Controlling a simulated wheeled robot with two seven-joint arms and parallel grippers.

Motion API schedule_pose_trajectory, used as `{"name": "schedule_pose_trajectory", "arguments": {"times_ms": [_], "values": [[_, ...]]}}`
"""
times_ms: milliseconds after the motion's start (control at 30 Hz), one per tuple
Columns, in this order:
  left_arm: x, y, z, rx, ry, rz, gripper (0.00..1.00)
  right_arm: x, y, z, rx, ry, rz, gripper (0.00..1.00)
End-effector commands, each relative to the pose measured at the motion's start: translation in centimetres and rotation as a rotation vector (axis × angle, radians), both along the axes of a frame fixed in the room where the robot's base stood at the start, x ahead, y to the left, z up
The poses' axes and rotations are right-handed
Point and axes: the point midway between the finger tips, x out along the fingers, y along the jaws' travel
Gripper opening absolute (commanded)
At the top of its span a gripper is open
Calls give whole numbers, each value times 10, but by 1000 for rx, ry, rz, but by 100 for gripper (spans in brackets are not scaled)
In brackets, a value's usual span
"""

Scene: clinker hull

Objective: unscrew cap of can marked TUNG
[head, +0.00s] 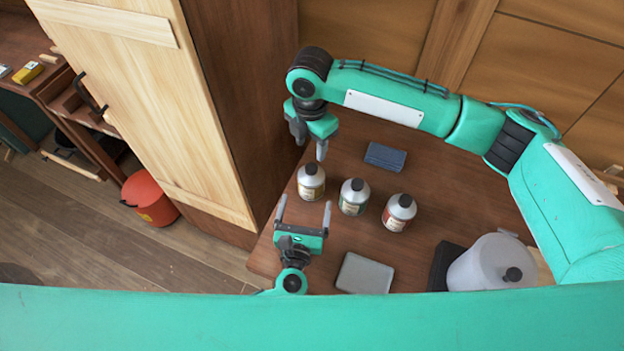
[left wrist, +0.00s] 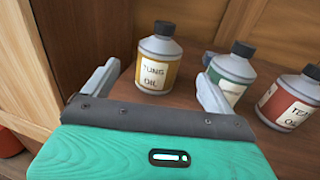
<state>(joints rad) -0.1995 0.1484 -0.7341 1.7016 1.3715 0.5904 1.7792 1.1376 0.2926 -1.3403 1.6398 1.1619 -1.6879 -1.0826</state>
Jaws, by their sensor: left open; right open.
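The can marked TUNG OIL (left wrist: 155,68) stands upright in the left wrist view, grey with a yellow label and a dark cap (left wrist: 164,28) on top. In the head view it is the leftmost can (head: 311,184) of three in a row. My left gripper (head: 304,208) is open and empty, just in front of this can, its fingers pointing towards it and apart from it. My right gripper (head: 309,142) is open above and behind the can, fingers pointing down, touching nothing that I can see.
A green-labelled can (head: 354,197) and a red-labelled can (head: 398,213) stand to the right on the brown table (head: 430,195). A blue block (head: 385,157) lies behind, a grey tray (head: 365,274) in front. A white tub (head: 492,264) stands at right. A wooden cabinet (head: 140,90) borders the left.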

Motion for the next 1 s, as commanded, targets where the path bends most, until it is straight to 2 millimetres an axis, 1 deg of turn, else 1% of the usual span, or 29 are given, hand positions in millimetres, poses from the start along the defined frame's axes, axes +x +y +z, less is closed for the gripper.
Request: {"name": "schedule_pose_trajectory", "arguments": {"times_ms": [33,200,300,433,600,900,933,1000], "values": [[12,-2,2,-2,-4,2,89,0,0,0,0,0,-1,48],[45,-8,1,0,-3,1,89,0,0,0,0,0,-1,48],[62,-10,1,1,-2,0,89,0,0,0,0,0,-1,48],[78,-13,1,0,-1,0,89,0,0,0,0,0,-1,48],[89,-15,0,0,0,1,89,0,0,0,0,0,-1,48],[91,-15,0,0,0,1,89,0,0,0,0,0,-1,48],[91,-15,0,0,0,1,87,0,0,0,0,0,-1,48],[91,-15,0,0,0,1,74,0,0,0,0,0,-1,48]]}}
